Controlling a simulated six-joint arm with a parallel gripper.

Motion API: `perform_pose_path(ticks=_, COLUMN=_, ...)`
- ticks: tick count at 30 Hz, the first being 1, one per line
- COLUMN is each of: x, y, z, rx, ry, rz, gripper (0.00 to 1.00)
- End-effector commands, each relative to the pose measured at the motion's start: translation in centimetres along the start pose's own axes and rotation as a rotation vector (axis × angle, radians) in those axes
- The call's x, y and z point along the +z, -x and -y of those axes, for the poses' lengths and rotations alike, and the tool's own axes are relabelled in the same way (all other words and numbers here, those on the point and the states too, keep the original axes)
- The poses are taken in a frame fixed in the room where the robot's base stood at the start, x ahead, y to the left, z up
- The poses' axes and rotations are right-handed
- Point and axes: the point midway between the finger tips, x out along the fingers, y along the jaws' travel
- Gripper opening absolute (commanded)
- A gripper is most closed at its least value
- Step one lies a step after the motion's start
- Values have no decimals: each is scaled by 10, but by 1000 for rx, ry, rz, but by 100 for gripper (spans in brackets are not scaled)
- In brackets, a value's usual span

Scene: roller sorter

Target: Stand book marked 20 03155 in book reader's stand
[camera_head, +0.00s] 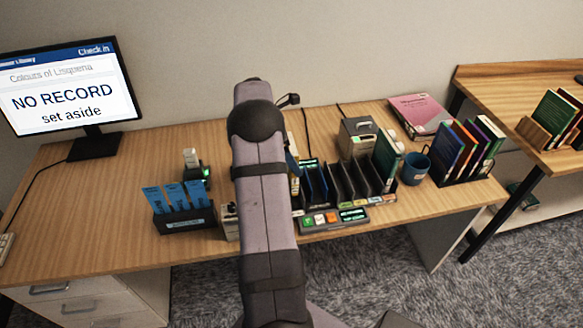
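No spine number is legible, so I cannot tell which book is marked 20 03155. A dark green book (386,154) stands upright in the right end of a black slotted sorter (340,183). Several upright books (466,147) fill a black rack on the right of the desk. A small device with a green light (193,171) stands left of my arm, and a grey box-like device (357,136) stands behind the sorter. I cannot tell which, if either, is the book reader's stand. My arm crosses the middle of the view and hides its own gripper and the desk behind it.
A monitor (66,85) reads "NO RECORD set aside". A holder with blue cards (184,222), a blue mug (415,168) and a flat pink book (421,113) are on the desk. Green books (553,118) stand on the right-hand table. The desk's left front is clear.

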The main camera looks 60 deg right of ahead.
Motion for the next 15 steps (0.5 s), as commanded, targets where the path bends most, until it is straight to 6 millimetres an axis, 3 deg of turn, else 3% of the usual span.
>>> perform_pose_path(ticks=6, x=9, y=21, z=-1, rx=2, ry=-1, rz=0, gripper=58)
perform_pose_path(ticks=15, x=19, y=28, z=-1, rx=-2, ry=-2, rz=0, gripper=58)
